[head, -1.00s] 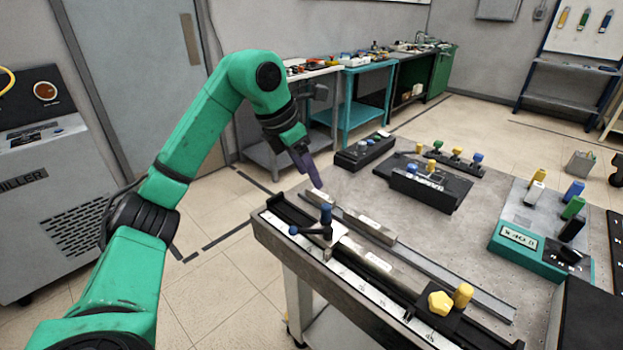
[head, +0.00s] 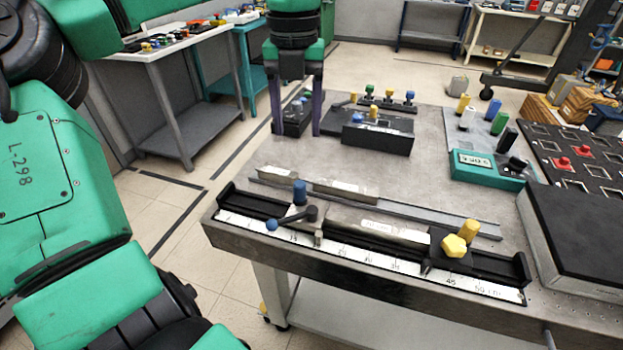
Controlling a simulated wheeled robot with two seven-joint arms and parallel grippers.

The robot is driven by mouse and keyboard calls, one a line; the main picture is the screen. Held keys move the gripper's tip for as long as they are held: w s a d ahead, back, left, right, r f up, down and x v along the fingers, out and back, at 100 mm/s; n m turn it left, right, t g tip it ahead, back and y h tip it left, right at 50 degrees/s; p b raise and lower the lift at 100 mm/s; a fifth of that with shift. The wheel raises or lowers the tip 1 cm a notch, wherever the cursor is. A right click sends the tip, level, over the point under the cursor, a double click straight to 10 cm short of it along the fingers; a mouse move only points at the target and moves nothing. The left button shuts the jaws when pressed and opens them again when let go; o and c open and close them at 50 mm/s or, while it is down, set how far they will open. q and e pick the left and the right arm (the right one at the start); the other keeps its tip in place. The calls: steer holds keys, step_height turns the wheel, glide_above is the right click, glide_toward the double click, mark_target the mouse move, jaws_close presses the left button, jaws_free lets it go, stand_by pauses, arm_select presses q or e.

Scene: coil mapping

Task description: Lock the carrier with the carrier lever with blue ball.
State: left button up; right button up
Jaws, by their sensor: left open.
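The carrier lever (head: 293,219) is a dark arm with a blue ball (head: 272,225) at its left, front end. It sits on the carrier (head: 300,212), a light plate on the left part of the long black rail (head: 340,232). The ball juts out over the ruler's front side. I cannot tell whether the lever is locked. My left gripper (head: 298,132) points down, open and empty, above the table's back left, behind and apart from the lever. My right gripper is out of view.
A second block with yellow knobs (head: 454,246) sits at the rail's right end. Loose bars (head: 345,190) lie in a channel behind the rail. Control boxes (head: 378,137) stand at the back and a teal meter box (head: 488,168) at the right. The table's middle is clear.

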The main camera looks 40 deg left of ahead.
arm_select(q)
glide_above(300, 183)
step_height(300, 183, down, 5)
steer(key=shift+s+d+r+b, duration=0.1)
steer(key=shift+d+r+b, duration=0.05)
steer(key=shift+b, duration=0.15)
step_height(300, 183, down, 9)
steer(key=shift+f, duration=0.25)
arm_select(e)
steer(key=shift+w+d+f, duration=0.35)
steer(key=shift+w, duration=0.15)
arm_select(q)
jaws_close()
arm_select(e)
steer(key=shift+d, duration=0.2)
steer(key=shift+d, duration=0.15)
